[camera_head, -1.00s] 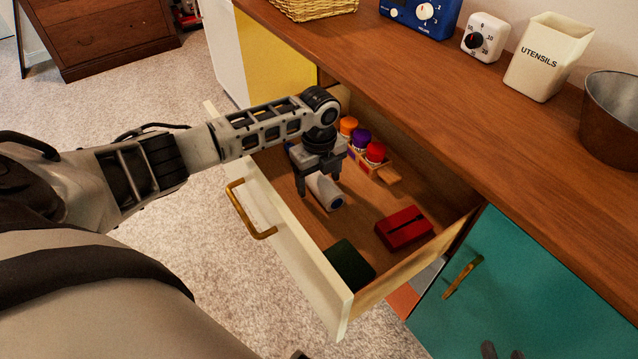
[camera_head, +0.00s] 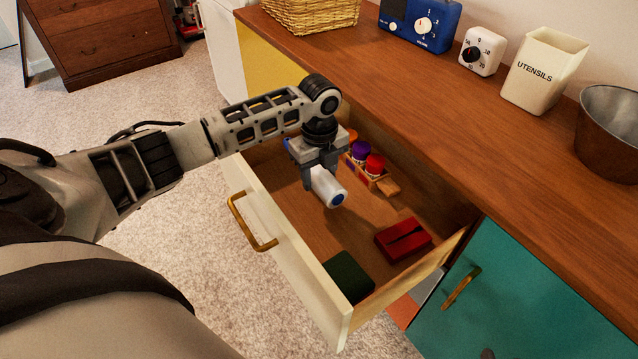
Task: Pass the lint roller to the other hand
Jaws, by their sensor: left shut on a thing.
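The lint roller (camera_head: 327,187) is a white cylinder with a blue end. My left gripper (camera_head: 318,178) points down over the open drawer (camera_head: 285,245) and is shut on the roller, which appears raised off the drawer floor. The gripper hides part of the roller. My right gripper is not clearly in view.
The drawer also holds a rack with purple and red-capped jars (camera_head: 368,162), a red box (camera_head: 403,240) and a dark green block (camera_head: 347,277). The counter (camera_head: 440,110) above carries a basket (camera_head: 310,12), a blue device (camera_head: 420,22), a timer (camera_head: 482,52), a utensils holder (camera_head: 543,70) and a metal bowl (camera_head: 610,130).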

